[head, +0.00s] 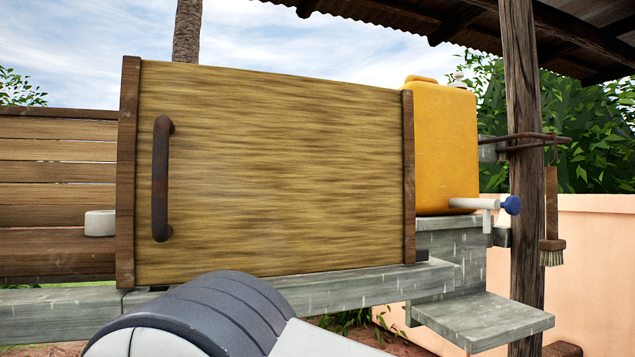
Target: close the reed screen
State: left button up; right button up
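The reed screen (285,170) is a wide yellow-brown panel with dark wooden posts at its left and right edges. It stands upright and fills the middle of the head view. A rusty vertical bar handle (161,180) is fixed near its left edge. The screen's lower edge is at a grey plank ledge (385,283). A rounded grey and white part of my own arm covers the bottom middle, in front of the ledge. Neither gripper shows, and nothing is seen touching the handle. What lies behind the panel is hidden.
To the left, wooden slats (55,165) and a small white cup (100,223) show beside the screen. To the right stand a yellow water container (443,150) with a tap, a grey step (483,318), a wooden post (523,120) and a hanging brush (551,215).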

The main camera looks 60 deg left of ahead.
aim_at(259, 173)
jog(key=z, duration=0.35)
jog(key=i, duration=0.4)
jog(key=u, duration=4.1)
jog(key=k, duration=0.9)
jog(key=z, duration=1.75)
